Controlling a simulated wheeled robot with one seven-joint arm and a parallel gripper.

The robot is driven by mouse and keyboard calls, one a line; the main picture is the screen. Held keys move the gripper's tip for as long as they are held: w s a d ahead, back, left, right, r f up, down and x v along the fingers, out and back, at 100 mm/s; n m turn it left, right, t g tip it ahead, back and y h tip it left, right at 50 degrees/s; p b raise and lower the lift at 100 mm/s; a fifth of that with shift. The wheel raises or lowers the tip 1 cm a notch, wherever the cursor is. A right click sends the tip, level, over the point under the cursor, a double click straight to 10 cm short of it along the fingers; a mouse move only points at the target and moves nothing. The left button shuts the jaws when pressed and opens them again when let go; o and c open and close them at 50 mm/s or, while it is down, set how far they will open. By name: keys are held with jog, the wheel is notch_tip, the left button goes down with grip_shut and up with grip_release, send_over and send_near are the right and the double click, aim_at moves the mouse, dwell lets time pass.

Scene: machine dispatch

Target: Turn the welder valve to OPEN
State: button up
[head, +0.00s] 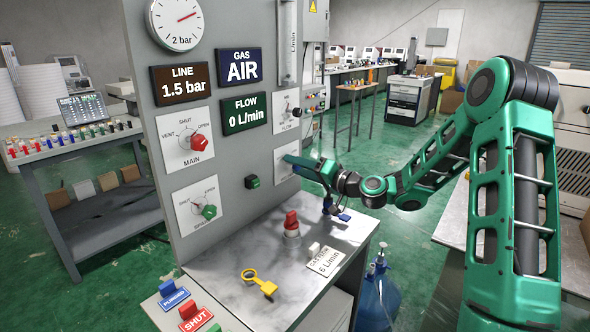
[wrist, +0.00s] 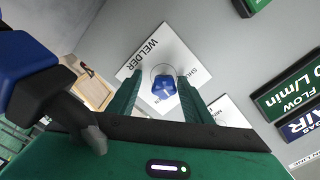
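The welder valve is a white plate (wrist: 140,75) marked WELDER with a blue knob (wrist: 163,88) at its middle. SHUT is legible at its right in the wrist view; the other lettering is partly hidden. In the head view the plate (head: 288,176) is on the grey panel, mostly behind my gripper (head: 290,160). My gripper (wrist: 160,80) faces the plate, its two green fingers apart, one on each side of the blue knob. I see gaps between knob and fingers; I cannot tell whether the tips reach around it. The knob's exact pointing is unclear.
Below, the bench holds a red-topped fitting (head: 291,222), a yellow key (head: 258,282) and a 6 L/min card (head: 327,262). A blue cylinder (head: 377,297) stands beside it.

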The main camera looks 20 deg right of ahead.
jog(key=shift+s+a, duration=0.1)
jog(key=shift+a, duration=0.05)
jog(key=v, duration=1)
jog(key=shift+s+d, duration=0.15)
jog(key=shift+d, duration=0.15)
jog(key=n, duration=0.4)
jog(key=shift+r+n, duration=0.15)
jog(key=shift+n, duration=0.25)
jog(key=n, duration=0.5)
jog(key=shift+s+r, duration=0.1)
jog(key=shift+r, duration=0.05)
jog(key=shift+n, duration=0.4)
jog(key=x, duration=1.1)
jog(key=shift+s, duration=0.1)
